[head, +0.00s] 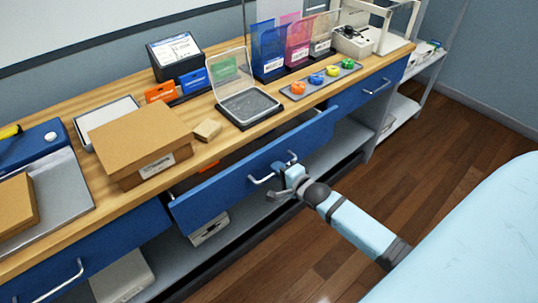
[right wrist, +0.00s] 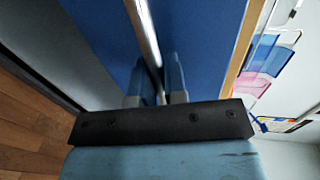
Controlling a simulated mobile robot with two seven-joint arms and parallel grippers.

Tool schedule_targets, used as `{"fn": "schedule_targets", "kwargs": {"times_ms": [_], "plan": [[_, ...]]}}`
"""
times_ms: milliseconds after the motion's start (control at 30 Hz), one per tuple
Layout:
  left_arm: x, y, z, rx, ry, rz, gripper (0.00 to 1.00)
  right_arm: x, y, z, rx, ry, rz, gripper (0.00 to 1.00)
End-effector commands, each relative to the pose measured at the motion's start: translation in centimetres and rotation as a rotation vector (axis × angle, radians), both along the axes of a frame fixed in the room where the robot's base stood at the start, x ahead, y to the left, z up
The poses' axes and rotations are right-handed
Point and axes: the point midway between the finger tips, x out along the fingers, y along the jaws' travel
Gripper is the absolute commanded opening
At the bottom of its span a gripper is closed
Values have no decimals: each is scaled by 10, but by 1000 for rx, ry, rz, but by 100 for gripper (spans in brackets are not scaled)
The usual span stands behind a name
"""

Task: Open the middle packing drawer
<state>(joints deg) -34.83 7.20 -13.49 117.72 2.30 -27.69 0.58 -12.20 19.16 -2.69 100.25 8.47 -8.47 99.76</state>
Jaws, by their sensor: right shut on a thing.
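The middle packing drawer (head: 222,195) has a blue front that stands out from under the wooden counter, so it is partly open. A narrow strip of its inside shows behind the front, with something orange in it; the rest is hidden under the counter. Its silver bar handle (head: 262,180) is in the jaws of my right gripper (head: 284,174). In the right wrist view the handle (right wrist: 143,27) runs between the two fingers of the gripper (right wrist: 156,75), close to the blue drawer front (right wrist: 200,40). My left gripper is not in view.
The counter (head: 232,146) carries a cardboard box (head: 130,128), a clear-lidded case (head: 248,104) and a tray of coloured tape rolls (head: 322,80). Shut blue drawers flank the open one, left (head: 110,250) and right (head: 365,92). Wooden floor (head: 300,240) lies clear in front.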

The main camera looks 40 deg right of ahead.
Motion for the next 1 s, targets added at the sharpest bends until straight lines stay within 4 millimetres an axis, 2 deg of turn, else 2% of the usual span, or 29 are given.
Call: {"fn": "schedule_targets", "kwargs": {"times_ms": [33, 200, 500, 700, 1000], "plan": [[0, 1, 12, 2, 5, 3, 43, -16, -1, 6, 2, 9, -2, 0], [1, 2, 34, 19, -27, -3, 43, -63, -5, 6, 1, 9, 0, 0], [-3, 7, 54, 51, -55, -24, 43, -139, -11, 4, -1, 6, 0, 0], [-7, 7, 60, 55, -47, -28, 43, -174, -14, 2, -1, 4, 1, 0], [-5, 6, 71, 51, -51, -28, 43, -198, -16, 1, -1, 0, 1, 0]]}}
